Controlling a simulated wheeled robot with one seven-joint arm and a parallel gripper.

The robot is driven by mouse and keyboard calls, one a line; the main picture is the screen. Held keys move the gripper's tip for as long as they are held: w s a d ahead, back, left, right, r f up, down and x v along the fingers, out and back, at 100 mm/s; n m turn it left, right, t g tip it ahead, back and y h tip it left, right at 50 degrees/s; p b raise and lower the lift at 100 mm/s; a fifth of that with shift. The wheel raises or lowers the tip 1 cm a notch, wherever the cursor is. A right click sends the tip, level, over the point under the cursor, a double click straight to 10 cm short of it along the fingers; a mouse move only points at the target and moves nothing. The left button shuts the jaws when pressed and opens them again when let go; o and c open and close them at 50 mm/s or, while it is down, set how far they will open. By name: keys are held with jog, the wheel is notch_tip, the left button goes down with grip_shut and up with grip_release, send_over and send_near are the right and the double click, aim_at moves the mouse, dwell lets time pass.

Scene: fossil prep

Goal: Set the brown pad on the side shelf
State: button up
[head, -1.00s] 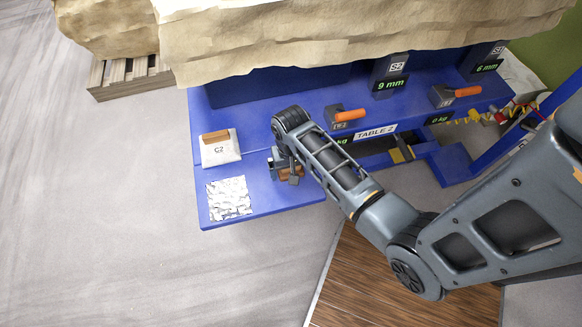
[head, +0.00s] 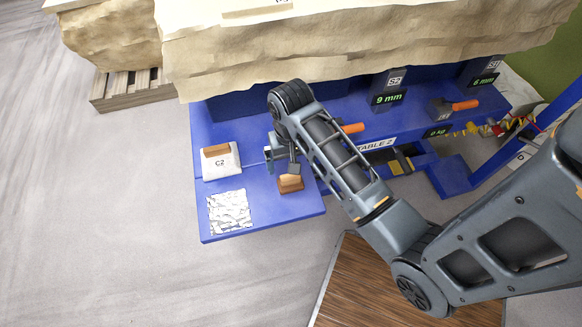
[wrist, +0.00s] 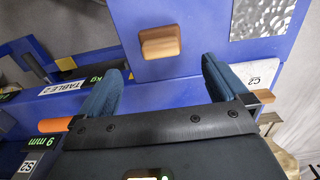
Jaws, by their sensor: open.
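The brown pad (head: 290,184) lies on the blue side shelf (head: 262,222) at the left end of the table, right of the textured silver sheet. In the wrist view the pad (wrist: 160,42) lies flat on the blue surface, all of its top in sight. My gripper (head: 282,163) is open and empty, just behind the pad in the head view. In the wrist view its two blue fingers (wrist: 163,68) stand apart on either side of the pad's line, with the pad beyond their tips and clear of them.
A silver textured sheet (head: 229,212) and a white C2 bag (head: 222,165) with a brown block on top (head: 215,150) sit left of the pad. Orange-handled items (head: 352,128) stand along the table. A big tan rock (head: 350,55) overhangs behind.

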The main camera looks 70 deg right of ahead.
jog(key=shift+r, duration=0.35)
jog(key=s+a+r+n+t+h, duration=0.15)
jog(key=s+a+n+t, duration=0.45)
jog(key=a, duration=0.6)
jog(key=s+a+r+n+t, duration=0.1)
jog(key=s+r+t, duration=0.2)
jog(key=r, duration=0.4)
jog(key=s+a+r+n+t+y, duration=0.1)
jog(key=s+a+r+n+t, duration=0.1)
jog(key=r, duration=0.5)
jog(key=s+a+r+n+t, duration=0.1)
jog(key=s+a+r+t, duration=0.1)
jog(key=s+r+t, duration=0.2)
notch_tip(320, 180, up, 3)
jog(key=shift+s+r, duration=0.15)
jog(key=shift+s, duration=0.5)
